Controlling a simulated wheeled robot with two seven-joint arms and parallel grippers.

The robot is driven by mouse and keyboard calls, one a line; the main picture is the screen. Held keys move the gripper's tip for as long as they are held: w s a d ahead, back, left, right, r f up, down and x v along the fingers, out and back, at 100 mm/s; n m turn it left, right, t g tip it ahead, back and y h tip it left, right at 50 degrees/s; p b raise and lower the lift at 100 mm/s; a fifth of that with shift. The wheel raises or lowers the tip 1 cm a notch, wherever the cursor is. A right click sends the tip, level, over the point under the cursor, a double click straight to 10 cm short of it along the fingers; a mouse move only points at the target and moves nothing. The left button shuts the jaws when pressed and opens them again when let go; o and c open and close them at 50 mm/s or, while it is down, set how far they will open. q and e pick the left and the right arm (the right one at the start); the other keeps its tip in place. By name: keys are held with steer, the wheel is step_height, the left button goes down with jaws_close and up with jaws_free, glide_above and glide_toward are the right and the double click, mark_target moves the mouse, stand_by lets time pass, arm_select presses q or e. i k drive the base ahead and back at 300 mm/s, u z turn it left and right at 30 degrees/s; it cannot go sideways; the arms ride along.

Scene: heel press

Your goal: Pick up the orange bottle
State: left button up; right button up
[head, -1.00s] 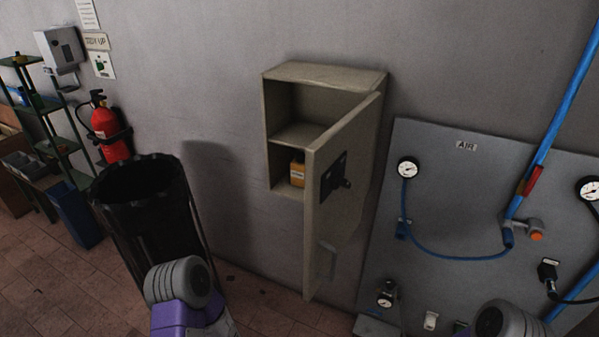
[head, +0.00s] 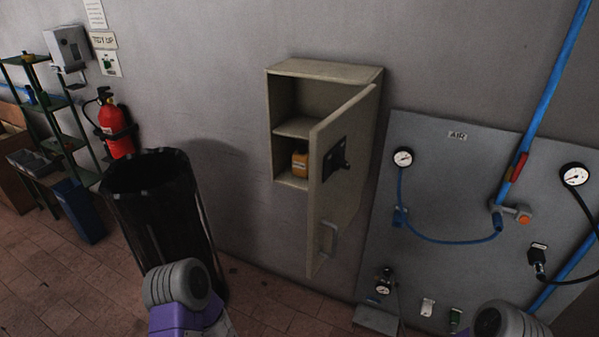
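The orange bottle (head: 300,164) stands on the lower shelf of the beige wall cabinet (head: 325,67). Its right side is partly hidden behind the cabinet door (head: 343,187). The door hangs open toward me, with a dark latch and a handle on its face. Parts of my two arms show at the bottom edge, one left of centre and one at the lower right. Neither gripper is in view, and both arm parts are well apart from the bottle.
A black bin (head: 155,215) stands on the tiled floor left of the cabinet. A grey air panel (head: 455,205) with gauges and blue hoses is to the right. A red extinguisher (head: 115,128), green shelves (head: 60,105) and a blue bin (head: 79,210) are at the left.

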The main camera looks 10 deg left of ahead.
mark_target(301, 158)
steer(key=k, duration=0.25)
steer(key=u, duration=2.15)
steer(key=i, duration=2.1)
steer(key=z, duration=3.75)
steer(key=i, duration=1)
steer(key=u, duration=0.05)
